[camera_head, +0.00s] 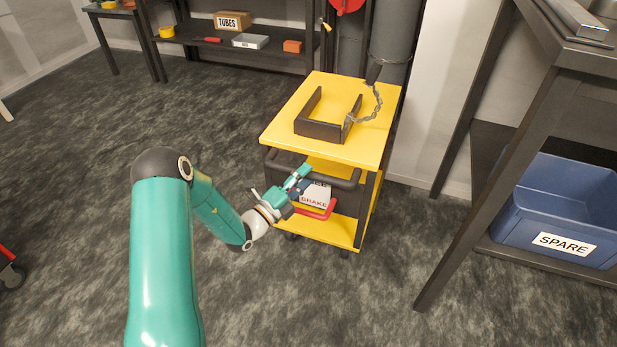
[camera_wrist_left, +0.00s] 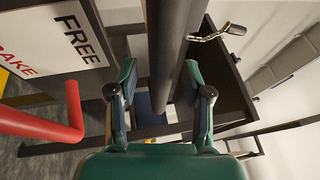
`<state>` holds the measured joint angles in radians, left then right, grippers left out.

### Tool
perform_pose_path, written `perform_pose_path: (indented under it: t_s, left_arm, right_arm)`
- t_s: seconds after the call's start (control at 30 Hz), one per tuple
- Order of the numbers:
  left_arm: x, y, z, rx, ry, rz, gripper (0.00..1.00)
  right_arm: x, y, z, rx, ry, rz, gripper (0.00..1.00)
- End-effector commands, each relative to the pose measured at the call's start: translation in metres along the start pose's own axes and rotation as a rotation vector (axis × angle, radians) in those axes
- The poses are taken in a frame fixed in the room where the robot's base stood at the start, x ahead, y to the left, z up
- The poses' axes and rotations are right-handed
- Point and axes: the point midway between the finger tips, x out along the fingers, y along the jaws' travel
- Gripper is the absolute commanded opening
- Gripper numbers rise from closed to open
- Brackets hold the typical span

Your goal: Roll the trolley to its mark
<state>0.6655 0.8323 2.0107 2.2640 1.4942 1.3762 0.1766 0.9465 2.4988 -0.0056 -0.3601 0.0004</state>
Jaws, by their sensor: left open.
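The yellow trolley (camera_head: 333,92) stands beside the wall, with a dark push bar (camera_head: 346,184) along its near side. Below the bar are a white sign (camera_head: 314,195), reading BRAKE and FREE, and a red lever (camera_head: 318,211). My left gripper (camera_head: 300,174) is open at the push bar. In the left wrist view, the bar (camera_wrist_left: 174,45) runs between the lines of the two fingers (camera_wrist_left: 160,95); I cannot tell how deep it sits. The red lever (camera_wrist_left: 72,115) is left of the fingers. No floor mark is discernible. My right gripper is out of view.
A dark U-shaped bracket (camera_head: 318,130) and a chain (camera_head: 376,103) are on the trolley top. A dark bench (camera_head: 540,95) with a blue SPARE bin (camera_head: 520,215) stands right. Shelving with a TUBES box (camera_head: 232,20) is behind. Open carpet (camera_head: 90,130) lies left.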

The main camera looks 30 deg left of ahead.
Motion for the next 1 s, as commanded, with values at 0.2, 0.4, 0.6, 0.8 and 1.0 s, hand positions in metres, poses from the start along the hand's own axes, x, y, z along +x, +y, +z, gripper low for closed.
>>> perform_pose_path:
  t_s: [0.2,0.4,0.6,0.8,1.0]
  left_arm:
    - [0.015,0.0,0.0,-0.001,0.0,0.0,0.5]
    - [0.016,0.0,0.0,-0.001,-0.001,0.0,0.5]
    - [0.015,0.0,0.0,-0.001,-0.001,0.0,0.3]
    - [0.015,0.0,0.0,-0.001,-0.001,0.001,0.0]
    - [0.015,0.001,0.0,-0.002,-0.002,0.003,0.0]
  right_arm:
    - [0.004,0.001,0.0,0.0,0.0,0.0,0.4]
    - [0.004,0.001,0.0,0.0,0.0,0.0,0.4]
    - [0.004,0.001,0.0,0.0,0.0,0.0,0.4]
    - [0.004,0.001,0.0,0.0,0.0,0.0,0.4]
    - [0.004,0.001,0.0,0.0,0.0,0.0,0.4]
